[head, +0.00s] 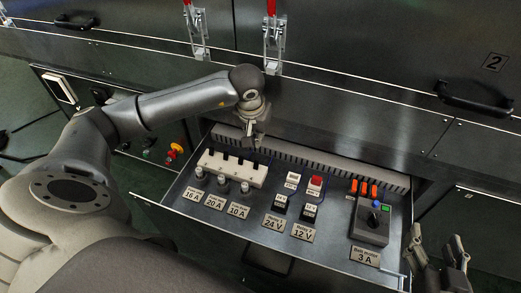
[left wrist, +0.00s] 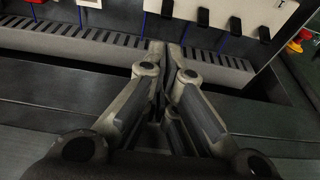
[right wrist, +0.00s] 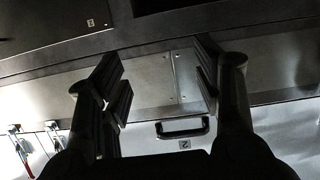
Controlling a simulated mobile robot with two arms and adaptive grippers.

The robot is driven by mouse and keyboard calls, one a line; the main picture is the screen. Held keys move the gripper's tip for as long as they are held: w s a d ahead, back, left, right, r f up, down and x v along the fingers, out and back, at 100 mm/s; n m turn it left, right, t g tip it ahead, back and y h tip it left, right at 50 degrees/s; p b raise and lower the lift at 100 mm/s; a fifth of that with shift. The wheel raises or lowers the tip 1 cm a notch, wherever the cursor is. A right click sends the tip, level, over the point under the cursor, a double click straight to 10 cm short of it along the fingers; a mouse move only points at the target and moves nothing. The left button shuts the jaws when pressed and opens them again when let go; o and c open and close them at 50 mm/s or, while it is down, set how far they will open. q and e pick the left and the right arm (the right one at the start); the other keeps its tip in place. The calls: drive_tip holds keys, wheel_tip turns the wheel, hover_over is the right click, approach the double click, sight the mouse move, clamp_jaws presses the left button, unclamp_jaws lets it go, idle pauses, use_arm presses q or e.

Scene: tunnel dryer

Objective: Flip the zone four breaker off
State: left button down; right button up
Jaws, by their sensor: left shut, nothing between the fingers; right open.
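The breaker block (head: 232,170) is a white strip with a row of black levers in the open drawer; it also shows at the upper right of the left wrist view (left wrist: 285,10). No zone lettering is readable, so I cannot tell which lever is zone four. My left gripper (head: 257,143) is shut and empty, pointing down behind the block's right end. In the left wrist view its closed fingertips (left wrist: 172,50) are near the endmost lever (left wrist: 168,8), apparently apart from it. My right gripper (head: 440,255) is open and empty beyond the drawer's right side.
The drawer (head: 335,255) also holds fuses, relays (head: 308,213), a red-topped relay (head: 315,183), orange parts (head: 364,189) and a belt motor unit (head: 371,222). A slotted duct (head: 330,165) runs behind them. Panel 2's handle (head: 473,98) is at the right, a red button (head: 175,150) at the left.

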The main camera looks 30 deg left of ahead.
sight(256, 165)
use_arm(q)
drive_tip(key=b+x, duration=0.2)
drive_tip(key=x, duration=0.7)
drive_tip(key=shift+d, duration=0.1)
drive_tip(key=shift+f+b, duration=0.35)
drive_tip(key=shift+f, duration=0.05)
use_arm(e)
wheel_tip(256, 165, up, 12)
drive_tip(key=a+t+y, duration=0.2)
drive_tip(key=t, duration=0.5)
drive_tip(key=shift+w+y, duration=0.3)
drive_tip(key=shift+y, duration=0.1)
drive_tip(key=shift+d+r+t, duration=0.1)
drive_tip(key=shift+t, duration=0.2)
